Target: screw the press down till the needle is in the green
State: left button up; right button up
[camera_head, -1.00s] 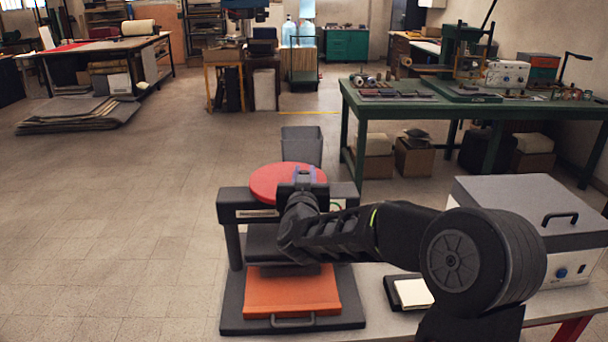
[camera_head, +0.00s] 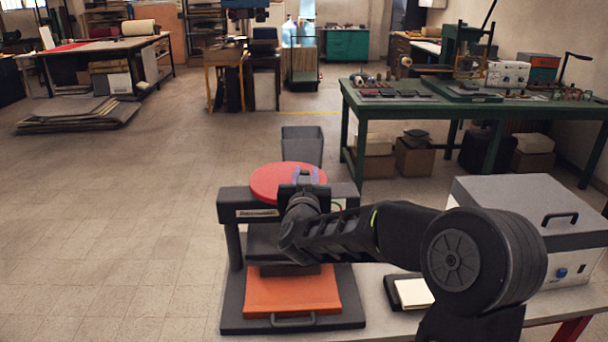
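The press (camera_head: 229,206) is a black frame standing on a dark base plate at the front of the bench. A red round handwheel (camera_head: 268,181) lies flat on its top. An orange cover (camera_head: 292,292) lies on the base below the dark platen. My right gripper (camera_head: 306,175) is at the right part of the handwheel, its bluish fingertips over the red surface with a gap between them. I cannot tell whether they hold a part of the wheel. No needle or green zone can be read; my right wrist and forearm hide part of the press front. My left gripper is out of view.
A grey box with a handle (camera_head: 560,218) and a blue knob stands on the bench at the right. A small black tray with a pale pad (camera_head: 413,293) lies beside the press. A grey bin (camera_head: 302,145) stands on the floor behind it.

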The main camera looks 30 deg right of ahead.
jog(key=shift+o, duration=1.4)
jog(key=shift+s+d, duration=0.25)
jog(key=shift+s, duration=0.05)
jog(key=shift+o, duration=0.5)
jog(key=shift+w+a+r, duration=0.1)
jog(key=shift+a, duration=0.05)
jog(key=b+v, duration=0.1)
jog(key=v, duration=0.6)
jog(key=shift+s+a, duration=0.25)
jog(key=shift+s, duration=0.05)
